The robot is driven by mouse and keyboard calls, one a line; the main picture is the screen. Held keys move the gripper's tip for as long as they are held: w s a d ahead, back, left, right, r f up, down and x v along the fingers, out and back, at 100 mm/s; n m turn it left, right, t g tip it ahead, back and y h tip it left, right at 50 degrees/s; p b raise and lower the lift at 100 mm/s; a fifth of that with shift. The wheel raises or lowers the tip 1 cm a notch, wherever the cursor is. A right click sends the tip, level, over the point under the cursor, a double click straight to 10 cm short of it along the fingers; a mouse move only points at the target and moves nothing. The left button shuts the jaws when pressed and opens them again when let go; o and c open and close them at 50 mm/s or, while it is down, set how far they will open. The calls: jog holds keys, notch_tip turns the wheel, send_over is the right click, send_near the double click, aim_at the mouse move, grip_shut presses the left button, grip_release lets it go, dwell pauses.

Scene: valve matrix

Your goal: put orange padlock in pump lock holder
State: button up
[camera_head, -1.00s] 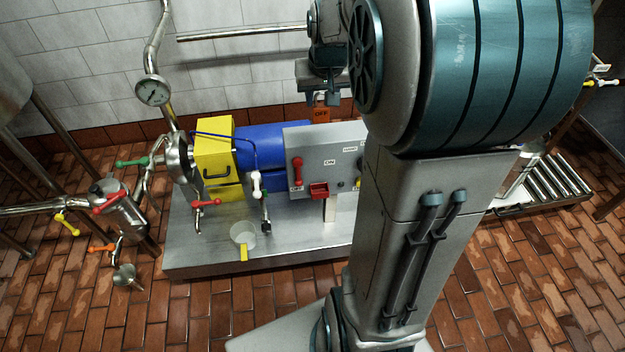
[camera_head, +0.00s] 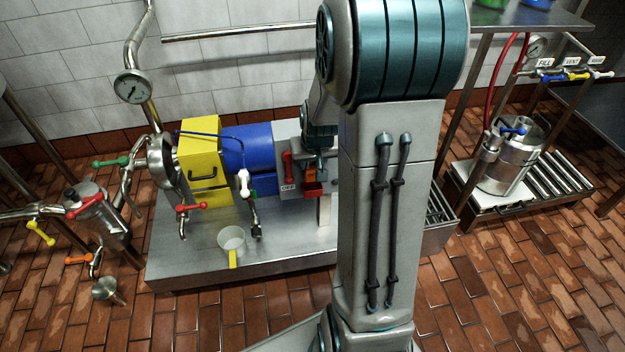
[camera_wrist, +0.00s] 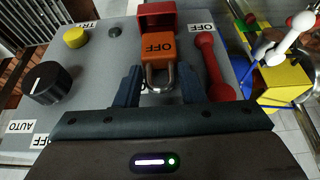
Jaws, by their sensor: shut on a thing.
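My gripper (camera_wrist: 160,86) has a dark finger on each side of the shackle and is shut on the padlock. The red holder box (camera_wrist: 156,15) on the grey panel lies just beyond the padlock's body. In the head view the padlock (camera_head: 310,174) hangs under my gripper (camera_head: 318,155), just above the red holder (camera_head: 312,189). I cannot tell whether the padlock touches the holder.
A red lever (camera_wrist: 212,66) stands close beside the padlock. The panel also has a black knob (camera_wrist: 47,84) and a yellow button (camera_wrist: 75,38). A yellow box (camera_head: 200,150) and blue motor (camera_head: 247,150) stand to the left.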

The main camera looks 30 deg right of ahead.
aim_at(313, 173)
jog(key=shift+f+b, duration=0.9)
jog(key=shift+f, duration=1.45)
jog(key=shift+f, duration=0.15)
jog(key=o, duration=1)
jog(key=p+v, duration=0.4)
jog(key=v, duration=0.7)
jog(key=s+a+r+n+g, duration=0.1)
jog(key=s+a+r, duration=0.1)
jog(key=s+a, duration=0.2)
jog(key=s+a+r+n+g, duration=0.1)
jog(key=s+a+r, duration=0.1)
jog(key=s+a, duration=0.3)
jog(key=s+a+r+n+g+y, duration=0.1)
jog(key=s+a+r, duration=0.1)
jog(key=s+a, duration=0.2)
jog(key=shift+s+a+p, duration=0.15)
jog(key=shift+s+p, duration=0.2)
jog(key=shift+s, duration=0.5)
